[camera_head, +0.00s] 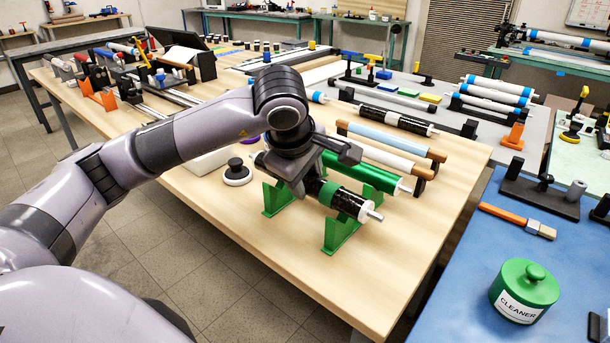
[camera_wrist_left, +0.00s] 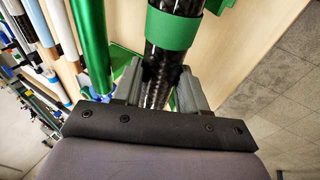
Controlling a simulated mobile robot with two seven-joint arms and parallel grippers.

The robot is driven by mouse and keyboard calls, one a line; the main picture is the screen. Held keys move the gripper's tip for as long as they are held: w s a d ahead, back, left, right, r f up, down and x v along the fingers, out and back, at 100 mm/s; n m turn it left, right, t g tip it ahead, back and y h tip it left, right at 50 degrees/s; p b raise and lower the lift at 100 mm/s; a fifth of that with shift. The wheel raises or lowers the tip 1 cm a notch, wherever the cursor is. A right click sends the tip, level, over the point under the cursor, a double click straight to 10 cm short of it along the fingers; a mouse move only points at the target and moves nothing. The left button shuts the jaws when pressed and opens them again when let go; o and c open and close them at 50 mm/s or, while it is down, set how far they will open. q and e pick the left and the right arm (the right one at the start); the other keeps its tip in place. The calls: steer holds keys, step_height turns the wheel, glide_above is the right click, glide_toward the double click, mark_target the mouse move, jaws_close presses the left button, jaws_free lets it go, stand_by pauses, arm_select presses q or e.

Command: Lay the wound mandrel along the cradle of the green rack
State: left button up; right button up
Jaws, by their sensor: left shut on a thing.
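The wound mandrel (camera_head: 345,202) is a black woven tube with a green band and a white end with a metal pin. My left gripper (camera_head: 308,185) is shut around its middle from above. In the left wrist view the mandrel (camera_wrist_left: 160,65) passes between the two fingers (camera_wrist_left: 160,88). The green rack (camera_head: 341,231) has two green supports on the wooden table. The mandrel lies lengthwise over both supports; whether it touches the cradle is hard to tell. My right gripper is not in view.
A solid green tube (camera_head: 365,174) lies close beside the mandrel, with light blue (camera_head: 388,139) and white-brown (camera_head: 390,158) rolls behind. A black-and-white round weight (camera_head: 237,173) stands left of the rack. A green cleaner tin (camera_head: 524,290) sits on the blue table. The wooden table's front is clear.

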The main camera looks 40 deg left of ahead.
arm_select(q)
steer(key=shift+f, duration=0.3)
steer(key=shift+f, duration=0.15)
steer(key=shift+f+b, duration=0.25)
steer(key=shift+b, duration=0.2)
steer(key=shift+f, duration=0.25)
steer(key=o, duration=1.3)
steer(key=shift+o, duration=0.2)
